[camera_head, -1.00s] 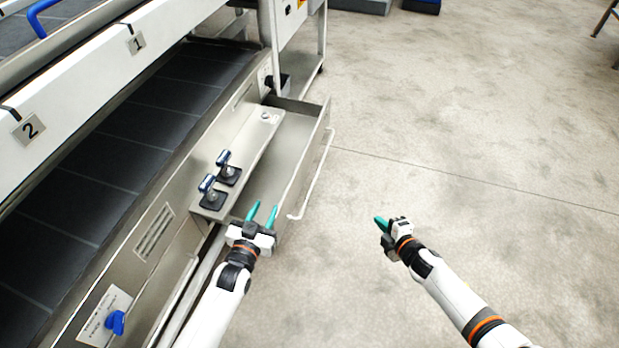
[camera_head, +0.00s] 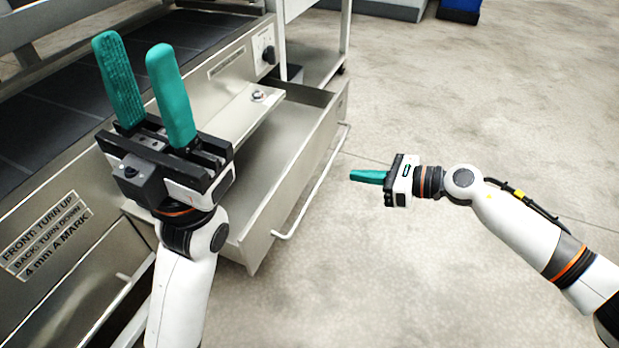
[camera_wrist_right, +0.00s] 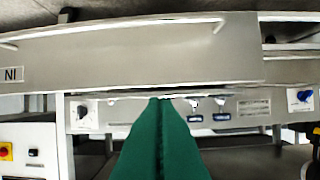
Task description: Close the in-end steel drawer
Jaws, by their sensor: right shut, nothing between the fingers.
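The steel drawer (camera_head: 303,165) is pulled out from the machine in the head view, with a bar handle (camera_head: 312,188) along its front. In the right wrist view the drawer front (camera_wrist_right: 130,58) spans the upper picture, with an "IN" label, upside down, at its left end. My left gripper (camera_head: 145,85) is open and empty, in front of the machine side and left of the drawer in the picture. My right gripper (camera_head: 352,176) is shut and empty. It points left toward the drawer's handle side; I see no contact. The left gripper and arm hide part of the machine and drawer.
The machine's steel side panel (camera_head: 120,135) carries a black knob (camera_head: 268,54) near the drawer. A round fitting (camera_head: 258,96) sits on a ledge over the drawer. Open concrete floor (camera_head: 480,110) lies to the right. A blue object (camera_head: 459,10) stands far back.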

